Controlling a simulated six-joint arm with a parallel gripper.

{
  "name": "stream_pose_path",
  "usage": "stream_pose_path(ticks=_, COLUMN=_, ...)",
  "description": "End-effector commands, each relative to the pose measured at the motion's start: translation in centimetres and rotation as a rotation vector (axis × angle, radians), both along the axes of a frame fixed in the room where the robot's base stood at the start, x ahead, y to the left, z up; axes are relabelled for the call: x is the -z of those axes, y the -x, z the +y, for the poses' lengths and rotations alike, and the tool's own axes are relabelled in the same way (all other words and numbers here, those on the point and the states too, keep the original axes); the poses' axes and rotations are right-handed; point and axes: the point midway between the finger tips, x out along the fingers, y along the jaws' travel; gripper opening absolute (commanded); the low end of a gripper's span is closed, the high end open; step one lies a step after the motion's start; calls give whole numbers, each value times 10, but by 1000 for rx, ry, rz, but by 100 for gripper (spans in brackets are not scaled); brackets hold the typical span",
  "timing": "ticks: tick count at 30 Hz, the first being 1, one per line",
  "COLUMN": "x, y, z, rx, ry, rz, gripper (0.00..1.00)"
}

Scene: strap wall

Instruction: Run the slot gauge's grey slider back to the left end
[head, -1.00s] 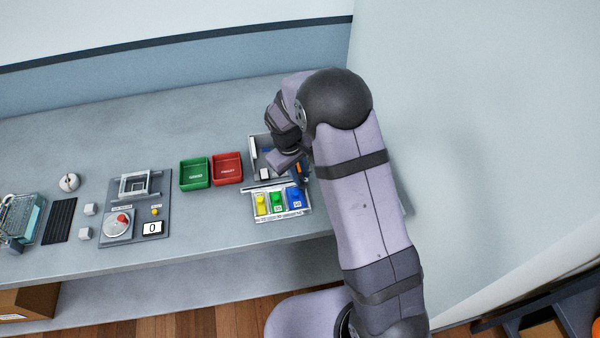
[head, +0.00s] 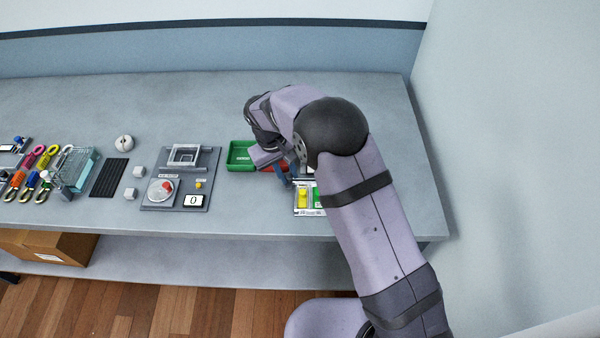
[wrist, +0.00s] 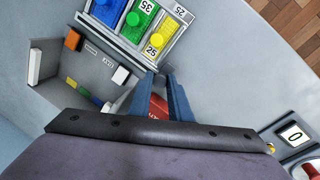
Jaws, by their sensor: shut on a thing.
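I cannot make out the slot gauge or its grey slider in either view. My gripper (wrist: 161,78) shows two blue fingers in the wrist view. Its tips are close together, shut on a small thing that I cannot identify. The fingers are over the area between the red tray (wrist: 158,105) and the white rack with coloured pieces. In the head view one blue finger (head: 284,176) shows below the wrist, and the arm hides much of what lies under it.
The white rack (head: 303,212) has yellow, green and blue pieces. A grey open box (wrist: 60,85) holds small coloured blocks. A green tray (head: 240,143) is left of my wrist.

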Motion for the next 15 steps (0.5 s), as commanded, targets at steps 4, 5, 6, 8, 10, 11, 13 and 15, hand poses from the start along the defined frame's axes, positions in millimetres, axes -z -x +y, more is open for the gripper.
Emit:
stream_pose_path(ticks=4, x=-1, y=0, z=5, rx=-1, ry=-6, rz=-3, gripper=0)
stream_pose_path(ticks=5, x=-1, y=0, z=5, rx=-1, ry=-6, rz=-3, gripper=0)
stream_pose_path(ticks=6, x=-1, y=0, z=6, rx=-1, ry=-7, rz=-2, gripper=0)
stream_pose_path(ticks=8, x=-1, y=0, z=6, rx=-1, ry=-7, rz=-3, gripper=0)
stream_pose_path(ticks=10, x=-1, y=0, z=6, rx=-1, ry=-8, rz=-3, gripper=0)
stream_pose_path(ticks=11, x=-1, y=0, z=6, rx=-1, ry=-8, rz=-3, gripper=22)
stream_pose_path(ticks=13, x=-1, y=0, z=6, rx=-1, ry=-8, rz=-3, gripper=37)
stream_pose_path(ticks=15, x=-1, y=0, z=6, rx=-1, ry=-7, rz=-3, gripper=37)
